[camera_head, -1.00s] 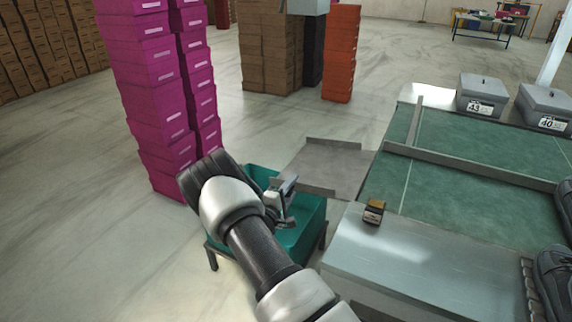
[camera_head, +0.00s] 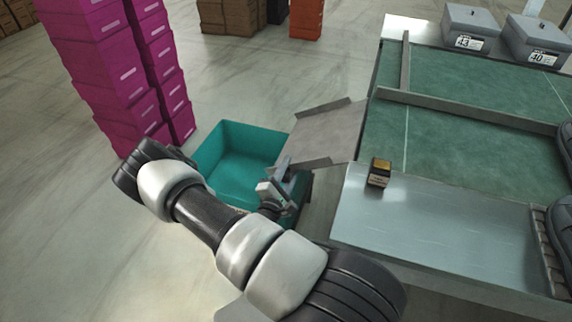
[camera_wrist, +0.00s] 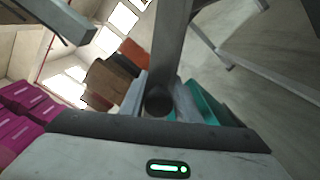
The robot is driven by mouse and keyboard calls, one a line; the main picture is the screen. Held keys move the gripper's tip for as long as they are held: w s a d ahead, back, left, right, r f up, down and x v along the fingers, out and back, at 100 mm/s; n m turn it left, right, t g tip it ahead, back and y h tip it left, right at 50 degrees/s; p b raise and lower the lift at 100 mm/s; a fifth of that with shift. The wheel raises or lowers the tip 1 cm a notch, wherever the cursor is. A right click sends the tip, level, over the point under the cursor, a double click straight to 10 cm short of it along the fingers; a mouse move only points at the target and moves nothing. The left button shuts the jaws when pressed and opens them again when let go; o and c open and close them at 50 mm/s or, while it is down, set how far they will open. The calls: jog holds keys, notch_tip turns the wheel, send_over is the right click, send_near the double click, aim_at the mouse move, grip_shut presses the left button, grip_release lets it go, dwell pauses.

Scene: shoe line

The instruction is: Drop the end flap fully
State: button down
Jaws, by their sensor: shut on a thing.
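The end flap (camera_head: 325,133) is a grey plate with raised side rims at the left end of the green-topped table (camera_head: 460,150). It slopes down from the table toward its outer end, above the right side of the teal bin (camera_head: 240,160). My gripper (camera_head: 284,180) is at the flap's near outer corner and appears shut on its edge. The exact contact is hidden by the gripper and wrist. In the wrist view, a grey bar (camera_wrist: 172,45) runs up from the gripper's middle; I cannot tell which part it is.
Magenta box stacks (camera_head: 110,80) stand at the left. Grey lidded boxes (camera_head: 470,27) stand at the back right, dark shoes (camera_head: 560,240) at the right edge.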

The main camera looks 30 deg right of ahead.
jog(key=shift+s, duration=0.1)
jog(key=c, duration=1.5)
grip_release()
jog(key=shift+o, duration=0.2)
jog(key=p+v, duration=0.2)
jog(key=v, duration=1.5)
jog(key=shift+a, duration=0.2)
jog(key=shift+s+f, duration=0.1)
jog(key=shift+s, duration=0.05)
